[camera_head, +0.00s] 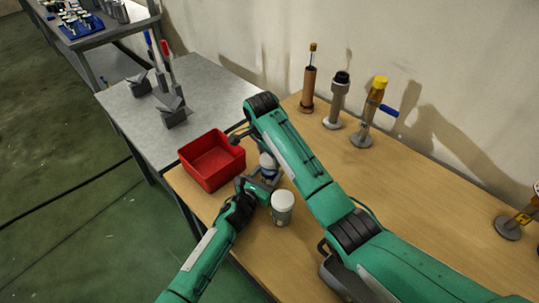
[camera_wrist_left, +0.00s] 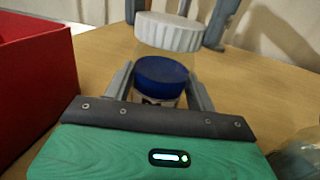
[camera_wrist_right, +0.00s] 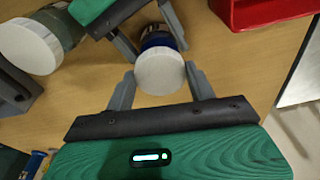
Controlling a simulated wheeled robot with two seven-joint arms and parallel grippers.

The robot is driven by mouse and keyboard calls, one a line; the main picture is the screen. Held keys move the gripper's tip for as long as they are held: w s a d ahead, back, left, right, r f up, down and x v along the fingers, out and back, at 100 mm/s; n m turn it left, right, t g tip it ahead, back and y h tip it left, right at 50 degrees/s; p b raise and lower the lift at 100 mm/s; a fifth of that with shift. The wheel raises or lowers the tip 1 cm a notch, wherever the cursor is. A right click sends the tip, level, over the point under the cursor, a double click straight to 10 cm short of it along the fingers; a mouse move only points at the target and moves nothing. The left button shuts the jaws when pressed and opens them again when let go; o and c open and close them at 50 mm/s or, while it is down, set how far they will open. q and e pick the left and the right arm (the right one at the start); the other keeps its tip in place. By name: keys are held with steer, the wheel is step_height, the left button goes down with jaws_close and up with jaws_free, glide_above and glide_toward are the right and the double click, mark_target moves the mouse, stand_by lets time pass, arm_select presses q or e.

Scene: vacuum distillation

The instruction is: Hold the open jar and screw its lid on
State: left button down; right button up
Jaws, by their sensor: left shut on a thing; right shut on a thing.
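A clear jar with blue contents (camera_wrist_left: 163,78) stands upright between the fingers of my left gripper (camera_wrist_left: 160,92), which is shut on it low down. A white ribbed lid (camera_wrist_left: 168,32) sits level at the jar's mouth. I cannot tell whether its thread is engaged. My right gripper (camera_wrist_right: 160,80) is shut on this lid (camera_wrist_right: 159,70) from the side opposite my left gripper. In the head view the jar (camera_head: 268,172) is partly hidden by my grippers and right arm.
A second white-lidded jar (camera_head: 283,208) stands close by, just right of my left gripper. A red bin (camera_head: 212,160) is close on the left. Several tools on round bases, one yellow-topped (camera_head: 372,108), stand along the wall. The wooden table's right part (camera_head: 440,195) is largely clear.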

steer(key=m, duration=0.6)
steer(key=shift+w+g, duration=0.1)
steer(key=shift+g, duration=0.2)
steer(key=o, duration=1)
steer(key=shift+c, duration=0.2)
steer(key=shift+r, duration=2.25)
